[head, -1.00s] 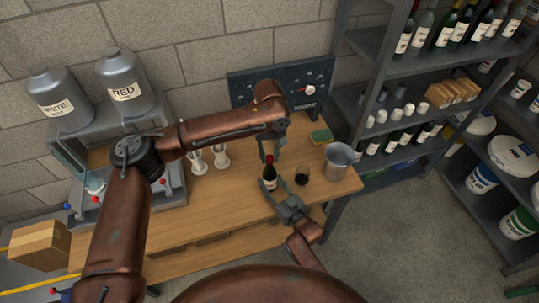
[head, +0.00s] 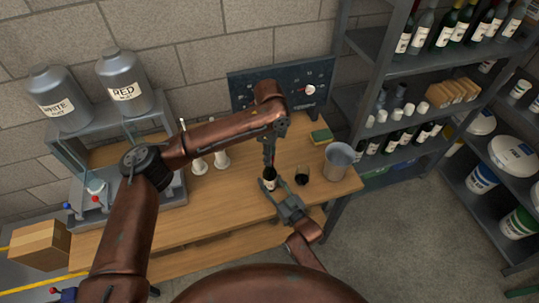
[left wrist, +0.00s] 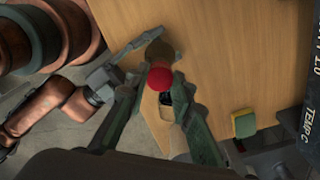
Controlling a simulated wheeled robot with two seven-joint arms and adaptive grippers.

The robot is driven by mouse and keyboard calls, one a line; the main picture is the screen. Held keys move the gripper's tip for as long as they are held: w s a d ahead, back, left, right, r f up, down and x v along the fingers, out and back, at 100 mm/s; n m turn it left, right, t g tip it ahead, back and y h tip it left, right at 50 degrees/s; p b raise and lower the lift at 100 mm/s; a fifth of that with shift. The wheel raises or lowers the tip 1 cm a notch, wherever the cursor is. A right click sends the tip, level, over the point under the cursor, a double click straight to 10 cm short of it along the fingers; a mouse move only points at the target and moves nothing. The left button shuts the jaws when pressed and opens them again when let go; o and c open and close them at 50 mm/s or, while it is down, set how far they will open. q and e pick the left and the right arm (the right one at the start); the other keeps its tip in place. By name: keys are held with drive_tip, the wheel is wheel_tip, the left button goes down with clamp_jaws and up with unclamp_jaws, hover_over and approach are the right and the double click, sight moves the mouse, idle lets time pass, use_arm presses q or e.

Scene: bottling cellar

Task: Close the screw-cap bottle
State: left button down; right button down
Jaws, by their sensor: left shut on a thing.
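The screw-cap bottle (head: 270,183) stands dark and upright near the front of the wooden bench, a pale label on its side. My left gripper (head: 269,166) points down over its top and is shut on the red screw cap (left wrist: 160,77). The cap lies between the fingertips in the left wrist view and is hidden in the head view. The cap sits at the bottle's top; the thread is hidden. My right gripper (head: 272,186) reaches in from the front with its fingers around the bottle's body, appearing shut on it.
A dark glass (head: 303,173) stands just right of the bottle, with a metal bucket (head: 338,161) farther right. A green and yellow sponge (head: 321,136) lies behind. White stands (head: 221,159) are to the left. Bare bench (head: 215,205) lies left of the bottle.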

use_arm(q)
drive_tip(key=m, duration=1.4)
drive_tip(key=c, duration=1.6)
unclamp_jaws()
wheel_tip(320, 180, up, 12)
use_arm(e)
drive_tip(key=c, duration=1.2)
unclamp_jaws()
drive_tip(key=shift+o, duration=0.2)
